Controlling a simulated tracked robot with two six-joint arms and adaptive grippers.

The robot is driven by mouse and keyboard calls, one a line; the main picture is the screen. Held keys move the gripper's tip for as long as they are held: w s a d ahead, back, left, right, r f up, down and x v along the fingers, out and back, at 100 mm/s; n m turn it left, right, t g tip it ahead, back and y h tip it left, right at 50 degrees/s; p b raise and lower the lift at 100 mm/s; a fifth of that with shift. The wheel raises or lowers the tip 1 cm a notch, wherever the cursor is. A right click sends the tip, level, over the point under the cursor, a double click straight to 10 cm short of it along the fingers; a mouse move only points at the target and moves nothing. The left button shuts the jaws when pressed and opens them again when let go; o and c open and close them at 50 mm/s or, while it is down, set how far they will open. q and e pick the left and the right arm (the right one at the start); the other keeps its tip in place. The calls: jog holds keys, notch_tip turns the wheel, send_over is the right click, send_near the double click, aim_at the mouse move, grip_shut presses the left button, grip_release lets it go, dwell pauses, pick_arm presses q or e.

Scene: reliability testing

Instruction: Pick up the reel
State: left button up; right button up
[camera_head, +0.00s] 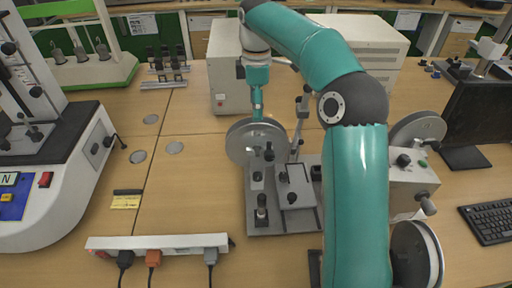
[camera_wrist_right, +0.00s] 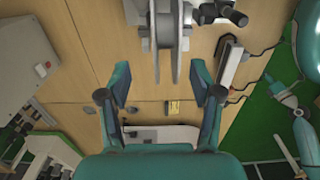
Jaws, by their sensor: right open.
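A grey metal reel (camera_head: 258,142) stands upright on the testing machine left of my right arm in the head view. In the right wrist view the reel (camera_wrist_right: 178,45) shows edge-on at the top middle. My right gripper (camera_head: 257,107) points down just above the reel's upper edge. In the right wrist view its two fingers are spread apart with nothing held (camera_wrist_right: 159,84). The reel's lower end in that view appears between the fingertips; I cannot tell the depth. Two other reels, one at the right (camera_head: 418,130) and one at the lower right (camera_head: 416,254), are visible. My left gripper is not in view.
The machine's grey base plate (camera_head: 268,222) carries knobs and posts close to the reel. A white power strip (camera_head: 160,243) with plugs lies at the front. A white box (camera_head: 228,85) stands behind. A monitor (camera_head: 480,115) and keyboard (camera_head: 490,220) are at right. The table left of the reel is mostly clear.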

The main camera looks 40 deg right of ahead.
aim_at(257, 123)
jog(key=f, duration=0.5)
jog(key=shift+s+a+b, duration=0.3)
jog(key=shift+s, duration=0.05)
jog(key=shift+f, duration=0.35)
grip_shut()
